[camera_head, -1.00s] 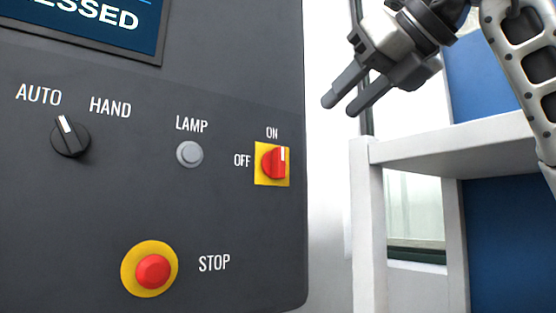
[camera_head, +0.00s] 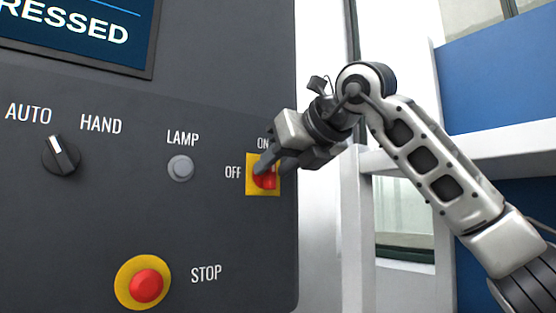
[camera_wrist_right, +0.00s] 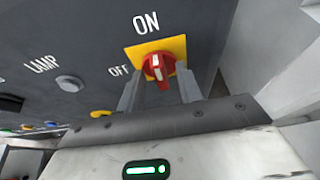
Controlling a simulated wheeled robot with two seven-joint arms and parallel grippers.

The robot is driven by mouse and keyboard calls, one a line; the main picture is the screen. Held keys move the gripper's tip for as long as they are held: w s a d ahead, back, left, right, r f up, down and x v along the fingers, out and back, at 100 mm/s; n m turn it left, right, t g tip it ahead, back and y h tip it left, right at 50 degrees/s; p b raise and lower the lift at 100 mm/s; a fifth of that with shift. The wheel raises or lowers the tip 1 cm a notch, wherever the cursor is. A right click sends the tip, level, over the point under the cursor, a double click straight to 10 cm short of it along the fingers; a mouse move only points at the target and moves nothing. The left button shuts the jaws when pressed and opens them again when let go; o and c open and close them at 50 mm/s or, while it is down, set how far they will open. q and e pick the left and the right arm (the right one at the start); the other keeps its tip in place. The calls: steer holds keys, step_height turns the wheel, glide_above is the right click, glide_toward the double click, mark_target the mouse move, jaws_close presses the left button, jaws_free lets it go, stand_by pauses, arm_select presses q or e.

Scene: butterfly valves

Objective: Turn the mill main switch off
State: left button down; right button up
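The mill main switch is a red rotary knob (camera_head: 268,181) on a yellow square plate (camera_head: 250,187), with ON above it and OFF to its left. It also shows in the right wrist view, red knob (camera_wrist_right: 158,68) on yellow plate (camera_wrist_right: 176,45), with a white mark on the knob. My right gripper (camera_head: 270,166) is at the switch, its fingers partly covering the knob in the head view. In the wrist view its two fingers (camera_wrist_right: 160,88) stand apart, one on each side of the knob, with gaps. Contact cannot be told. My left gripper is not in view.
The dark panel also carries an AUTO/HAND selector (camera_head: 61,155), a grey LAMP button (camera_head: 180,168) and a red STOP button (camera_head: 146,286) on a yellow ring. A screen (camera_head: 80,30) is at the upper left. A white frame (camera_head: 357,230) stands right of the panel.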

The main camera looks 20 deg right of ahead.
jaws_close()
